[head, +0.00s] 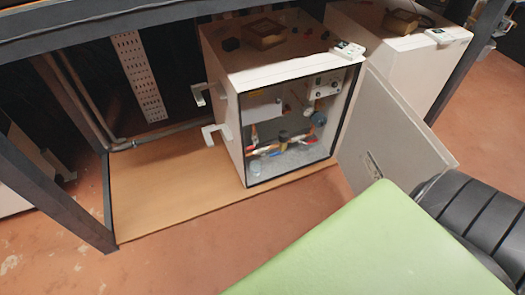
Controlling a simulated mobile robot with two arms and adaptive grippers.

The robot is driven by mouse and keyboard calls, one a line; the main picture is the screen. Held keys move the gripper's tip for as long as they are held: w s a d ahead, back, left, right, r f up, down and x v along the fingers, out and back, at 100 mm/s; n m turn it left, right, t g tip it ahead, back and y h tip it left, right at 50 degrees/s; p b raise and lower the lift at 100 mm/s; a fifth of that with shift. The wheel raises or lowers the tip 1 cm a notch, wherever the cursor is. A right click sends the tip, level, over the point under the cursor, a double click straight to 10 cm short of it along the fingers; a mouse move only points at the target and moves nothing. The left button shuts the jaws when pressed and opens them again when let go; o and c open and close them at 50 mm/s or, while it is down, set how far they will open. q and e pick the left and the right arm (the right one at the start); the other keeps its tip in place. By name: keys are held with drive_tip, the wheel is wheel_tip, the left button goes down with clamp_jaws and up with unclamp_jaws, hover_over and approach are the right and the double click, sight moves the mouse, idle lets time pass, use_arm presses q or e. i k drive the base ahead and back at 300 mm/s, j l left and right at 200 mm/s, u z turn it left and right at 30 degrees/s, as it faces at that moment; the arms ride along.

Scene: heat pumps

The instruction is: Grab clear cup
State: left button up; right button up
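A white heat pump cabinet (228,128) stands on a wooden board under a dark metal frame. Its front door (385,140) hangs open to the right. Inside the open front are small coloured parts (280,142), too small to tell apart, and a control panel (326,86) with knobs. Neither of my grippers is in view.
A second white cabinet (400,55) stands behind at the right. The wooden board (160,190) has bare room left of the first cabinet. Dark metal posts (50,195) frame the space. A green surface (350,250) fills the lower right, with reddish floor (170,265) beside it.

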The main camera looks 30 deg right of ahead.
sight(255, 166)
drive_tip(key=l+z, duration=0.1)
drive_tip(key=z, duration=0.95)
